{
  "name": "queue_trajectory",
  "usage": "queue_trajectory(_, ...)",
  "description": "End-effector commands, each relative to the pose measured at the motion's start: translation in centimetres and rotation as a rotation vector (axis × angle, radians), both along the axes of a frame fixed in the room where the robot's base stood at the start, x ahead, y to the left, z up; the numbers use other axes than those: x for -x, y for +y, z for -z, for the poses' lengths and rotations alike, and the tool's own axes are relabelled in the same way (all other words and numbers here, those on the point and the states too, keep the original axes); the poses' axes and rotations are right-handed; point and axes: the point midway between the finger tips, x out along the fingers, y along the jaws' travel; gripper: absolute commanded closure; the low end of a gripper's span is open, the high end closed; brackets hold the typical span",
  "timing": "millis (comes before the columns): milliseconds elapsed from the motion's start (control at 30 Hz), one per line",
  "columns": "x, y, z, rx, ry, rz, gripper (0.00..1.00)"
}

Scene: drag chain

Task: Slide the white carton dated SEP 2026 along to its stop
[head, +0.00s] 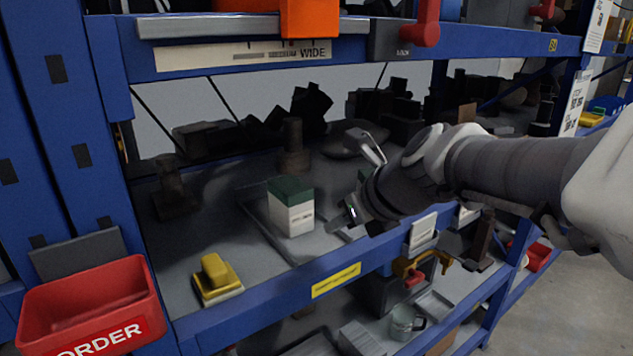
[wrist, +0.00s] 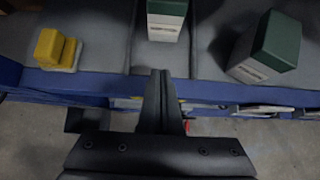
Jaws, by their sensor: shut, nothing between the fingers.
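A white carton with a green top (head: 294,217) stands upright on the middle shelf in the head view. It also shows at the top of the wrist view (wrist: 164,28). A second green-topped white carton (wrist: 262,52) stands to its right in the wrist view; in the head view my gripper hides most of it. The print on both is too small to read, so I cannot tell which is dated SEP 2026. My gripper (head: 349,213) is shut and empty, near the shelf's front edge, apart from the first carton and right of it. Its closed fingers (wrist: 158,84) point toward the shelf. I cannot make out a stop.
A yellow block on a pale base (head: 216,279) stands at the shelf's front left. The blue front rail (head: 285,306) runs below the cartons. Dark machine parts (head: 292,150) stand behind. A red ORDER bin (head: 90,305) hangs at left.

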Motion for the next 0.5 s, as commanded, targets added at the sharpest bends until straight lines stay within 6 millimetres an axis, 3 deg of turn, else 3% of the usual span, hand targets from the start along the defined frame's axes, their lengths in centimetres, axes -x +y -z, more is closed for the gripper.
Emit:
queue_trajectory(33, -0.6, 0.5, 1.2, -0.001, 0.005, -0.002, 1.0)
queue_trajectory(300, -3.9, 2.7, 5.1, 0.0, 0.003, -0.003, 1.0)
queue_trajectory(500, -6.1, 4.1, 4.4, 0.001, 0.0, -0.002, 1.0)
